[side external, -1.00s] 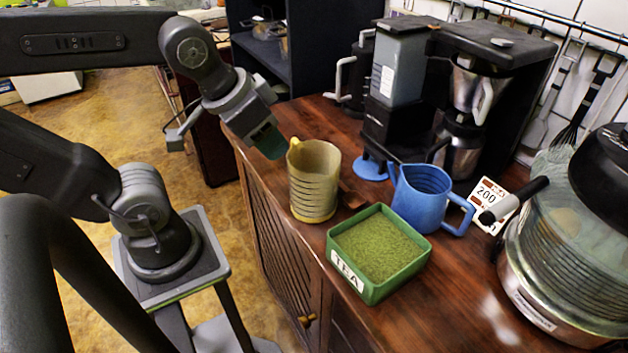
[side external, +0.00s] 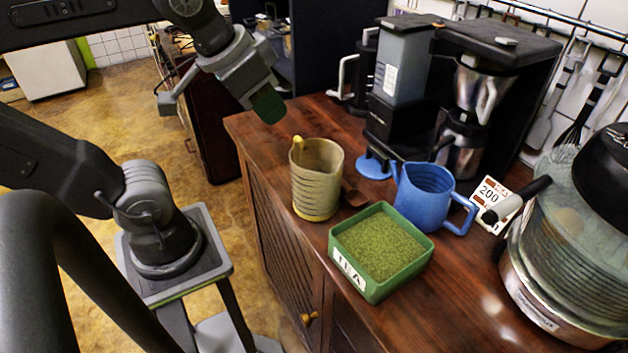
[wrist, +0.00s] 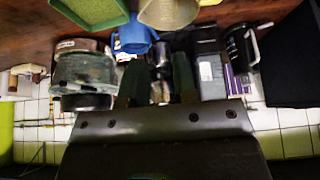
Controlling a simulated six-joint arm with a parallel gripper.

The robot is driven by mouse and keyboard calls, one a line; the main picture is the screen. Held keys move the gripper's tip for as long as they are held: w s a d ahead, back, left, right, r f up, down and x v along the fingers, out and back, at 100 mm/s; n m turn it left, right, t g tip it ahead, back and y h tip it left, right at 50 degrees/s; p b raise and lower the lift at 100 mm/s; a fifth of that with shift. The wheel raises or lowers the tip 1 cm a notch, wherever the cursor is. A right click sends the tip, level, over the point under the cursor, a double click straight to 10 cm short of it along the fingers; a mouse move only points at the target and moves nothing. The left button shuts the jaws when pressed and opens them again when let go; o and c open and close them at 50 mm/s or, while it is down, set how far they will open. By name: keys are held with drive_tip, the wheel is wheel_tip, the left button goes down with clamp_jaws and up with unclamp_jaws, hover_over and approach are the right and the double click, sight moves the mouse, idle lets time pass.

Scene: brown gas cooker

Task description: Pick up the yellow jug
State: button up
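The yellow jug (side external: 317,185) is a ribbed, pale yellow jug. It stands upright near the left edge of the wooden counter, and in the wrist view it shows at the top, cut by the frame edge (wrist: 168,12). My gripper (side external: 267,107) is above and to the left of the jug, apart from it. In the wrist view the two dark green fingers of my gripper (wrist: 160,75) stand apart with nothing held between them.
A green tea box (side external: 345,290) stands in front of the yellow jug, and a blue jug (side external: 422,195) is to its right. A black coffee machine (side external: 510,55) stands behind. A large glass appliance (side external: 565,245) is at right. Some bare counter (side external: 460,275) lies at front right.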

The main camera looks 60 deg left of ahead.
drive_tip(key=w+a+r+m+t+y, duration=0.25)
drive_tip(key=w+a+m+t, duration=0.45)
drive_tip(key=m, duration=0.4)
drive_tip(key=w+a+r+m+t+y, duration=0.1)
drive_tip(key=w+a+r+m+t, duration=0.25)
drive_tip(key=w+a+m, duration=0.6)
drive_tip(key=s+d+f+m+g+h, duration=0.1)
drive_tip(key=s+f+m+h, duration=0.2)
drive_tip(key=s+m+h, duration=0.55)
drive_tip(key=s+d+f+m+h, duration=0.1)
drive_tip(key=s+f+m+h, duration=0.3)
drive_tip(key=m, duration=1)
drive_tip(key=h, duration=0.2)
approach(306, 153)
drive_tip(key=shift+g, duration=0.45)
drive_tip(key=w, duration=0.1)
drive_tip(key=w+a+f, duration=0.1)
drive_tip(key=w+a, duration=0.1)
drive_tip(key=w, duration=0.1)
drive_tip(key=shift+f, duration=0.4)
drive_tip(key=shift+f+m, duration=0.25)
drive_tip(key=shift+m, duration=0.05)
drive_tip(key=shift+w+d, duration=0.2)
drive_tip(key=shift+x, duration=3.45)
